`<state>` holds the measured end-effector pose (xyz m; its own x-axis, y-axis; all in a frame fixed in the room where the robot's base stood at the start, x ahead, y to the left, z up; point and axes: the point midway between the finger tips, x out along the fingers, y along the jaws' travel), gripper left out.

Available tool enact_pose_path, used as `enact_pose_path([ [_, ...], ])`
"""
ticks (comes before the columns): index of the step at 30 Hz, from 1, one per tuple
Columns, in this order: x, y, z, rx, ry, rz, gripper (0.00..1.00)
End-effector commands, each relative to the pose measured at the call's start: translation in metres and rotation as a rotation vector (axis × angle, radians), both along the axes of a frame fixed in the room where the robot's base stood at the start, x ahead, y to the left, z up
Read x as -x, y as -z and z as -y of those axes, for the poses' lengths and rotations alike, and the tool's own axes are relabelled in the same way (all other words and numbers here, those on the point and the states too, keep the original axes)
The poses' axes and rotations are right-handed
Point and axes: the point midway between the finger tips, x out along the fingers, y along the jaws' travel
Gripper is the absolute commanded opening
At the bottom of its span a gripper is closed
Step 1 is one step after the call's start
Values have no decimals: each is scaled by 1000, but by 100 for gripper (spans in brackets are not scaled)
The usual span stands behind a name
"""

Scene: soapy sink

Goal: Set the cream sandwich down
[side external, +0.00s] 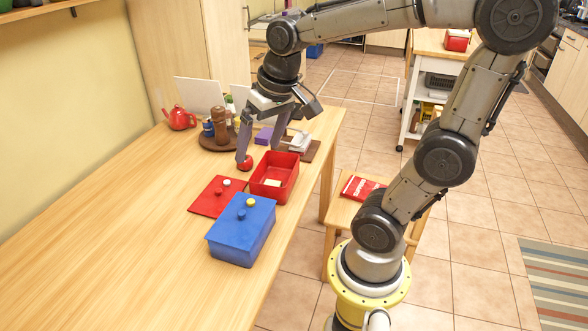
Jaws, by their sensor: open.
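A small cream piece (273,183), perhaps the cream sandwich, lies inside the open red box (288,188) on the wooden table. It is too small to make out in detail. My gripper (260,155) is open and points down just behind the red box. I see nothing held between its fingers. A round red object (245,163) sits by the left fingertip; I cannot tell whether they touch.
A red lid (209,202) lies left of the box. A closed blue box (242,240) stands in front. Behind are a purple block (264,135), a white item (300,141), a round brown tray (212,146) and a red teapot (180,119). The table's near left is clear.

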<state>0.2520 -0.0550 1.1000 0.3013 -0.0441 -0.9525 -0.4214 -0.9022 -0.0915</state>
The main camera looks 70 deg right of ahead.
Motion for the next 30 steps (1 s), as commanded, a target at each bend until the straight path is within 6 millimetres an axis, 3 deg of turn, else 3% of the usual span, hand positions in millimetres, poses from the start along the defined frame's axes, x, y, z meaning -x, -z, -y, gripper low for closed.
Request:
enact_pose_path([
  [3,40,-4,-31,57,-187,76,100],
  [10,82,6,-53,123,-397,161,100],
  [30,88,8,-55,133,-427,172,100],
])
